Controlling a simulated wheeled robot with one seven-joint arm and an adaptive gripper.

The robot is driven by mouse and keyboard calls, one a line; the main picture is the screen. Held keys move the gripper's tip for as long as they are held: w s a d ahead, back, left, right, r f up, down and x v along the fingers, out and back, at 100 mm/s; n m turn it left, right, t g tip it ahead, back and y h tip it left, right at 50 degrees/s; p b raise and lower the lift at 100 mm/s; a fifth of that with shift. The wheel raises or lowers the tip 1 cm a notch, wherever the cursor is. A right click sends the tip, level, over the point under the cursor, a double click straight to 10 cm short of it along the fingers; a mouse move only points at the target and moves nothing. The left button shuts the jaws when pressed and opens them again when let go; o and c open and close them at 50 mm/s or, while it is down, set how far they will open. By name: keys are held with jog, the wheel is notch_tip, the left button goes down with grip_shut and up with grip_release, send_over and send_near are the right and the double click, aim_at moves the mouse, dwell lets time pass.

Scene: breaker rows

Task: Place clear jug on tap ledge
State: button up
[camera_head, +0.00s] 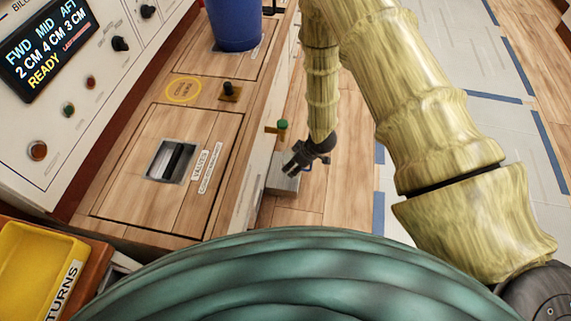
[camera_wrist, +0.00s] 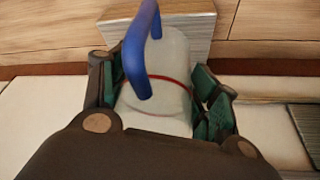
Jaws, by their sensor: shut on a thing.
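The clear jug (camera_wrist: 165,75) shows in the wrist view as a pale, see-through body with a red line around it and a blue handle (camera_wrist: 140,50). My gripper (camera_wrist: 163,108) is shut on its sides, with green finger pads against it. In the head view my gripper (camera_head: 308,153) hangs by the front face of the wooden cabinet, and the jug is mostly hidden there. A small grey ledge (camera_head: 284,186) juts from that face just below and left of my gripper, under a tap with a green knob (camera_head: 282,125). Whether the jug touches the ledge is unclear.
The cabinet top (camera_head: 125,185) carries a blue bucket (camera_head: 236,25), a small black knob (camera_head: 230,89) and a recessed switch (camera_head: 172,160). A yellow bin (camera_head: 35,265) is at lower left. Open floor (camera_head: 330,195) lies right of the cabinet.

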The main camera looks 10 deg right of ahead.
jog(key=shift+w+a+f+b, duration=1.15)
jog(key=shift+w+a+f, duration=0.2)
jog(key=shift+w+a, duration=0.15)
jog(key=shift+f, duration=0.15)
jog(key=o, duration=1.1)
jog(key=shift+o, duration=0.2)
jog(key=p+v, duration=0.5)
jog(key=v, duration=0.7)
jog(key=s+d+f+m+g+h, duration=0.1)
jog(key=s+d+m, duration=0.1)
jog(key=s, duration=0.9)
jog(key=s+d+f+m+g+h, duration=0.1)
jog(key=s+m, duration=0.3)
jog(key=s, duration=0.7)
jog(key=s+d+f+m+g+h, duration=0.1)
jog(key=s+d+f+m, duration=0.1)
jog(key=s, duration=0.9)
jog(key=shift+d+m, duration=0.35)
jog(key=shift+m, duration=0.35)
jog(key=shift+s, duration=0.1)
